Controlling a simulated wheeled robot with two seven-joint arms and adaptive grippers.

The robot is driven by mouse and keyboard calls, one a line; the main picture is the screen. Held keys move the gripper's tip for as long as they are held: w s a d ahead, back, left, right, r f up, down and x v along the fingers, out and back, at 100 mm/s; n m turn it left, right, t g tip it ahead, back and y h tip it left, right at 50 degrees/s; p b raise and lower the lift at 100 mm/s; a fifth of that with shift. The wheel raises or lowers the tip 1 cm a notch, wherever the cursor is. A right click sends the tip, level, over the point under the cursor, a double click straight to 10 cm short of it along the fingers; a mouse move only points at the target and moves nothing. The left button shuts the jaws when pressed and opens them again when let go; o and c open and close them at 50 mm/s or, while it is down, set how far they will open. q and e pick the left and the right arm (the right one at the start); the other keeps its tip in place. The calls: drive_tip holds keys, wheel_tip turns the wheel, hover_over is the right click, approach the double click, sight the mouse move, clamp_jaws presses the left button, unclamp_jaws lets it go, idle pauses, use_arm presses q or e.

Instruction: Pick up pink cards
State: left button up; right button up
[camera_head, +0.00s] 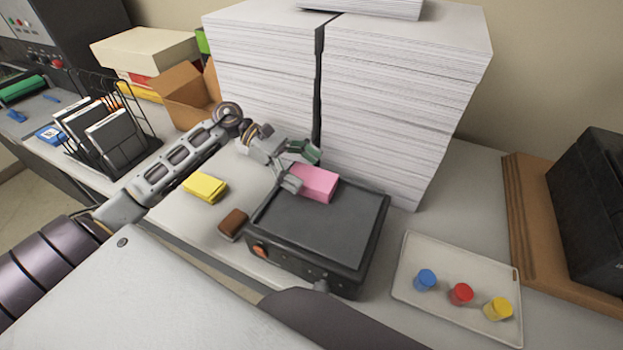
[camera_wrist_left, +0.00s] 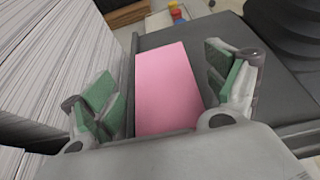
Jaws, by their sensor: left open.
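The pink cards (camera_head: 316,183) form a small block lying on the back left part of a flat black device (camera_head: 330,222). In the left wrist view the pink cards (camera_wrist_left: 168,88) lie between the two green-padded fingers. My left gripper (camera_head: 302,168) is open, with its fingers on either side of the pink block and visible gaps beside it. I cannot tell how far above the device top the fingertips are. My right gripper is not in view.
Tall white paper stacks (camera_head: 390,100) stand close behind the device. Yellow cards (camera_head: 205,187) and a brown block (camera_head: 233,223) lie to its left. A tray (camera_head: 409,281) with blue, red and yellow pots is at right. A wire rack (camera_head: 150,138) stands at left.

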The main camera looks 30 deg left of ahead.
use_arm(q)
drive_tip(key=shift+p+x, duration=0.3)
drive_tip(key=shift+x, duration=0.6)
drive_tip(key=shift+d+f, duration=0.15)
drive_tip(key=shift+d, duration=0.3)
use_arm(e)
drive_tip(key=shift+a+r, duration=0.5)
use_arm(q)
drive_tip(key=shift+c, duration=0.5)
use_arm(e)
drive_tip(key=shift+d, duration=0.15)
use_arm(q)
drive_tip(key=c, duration=1.3)
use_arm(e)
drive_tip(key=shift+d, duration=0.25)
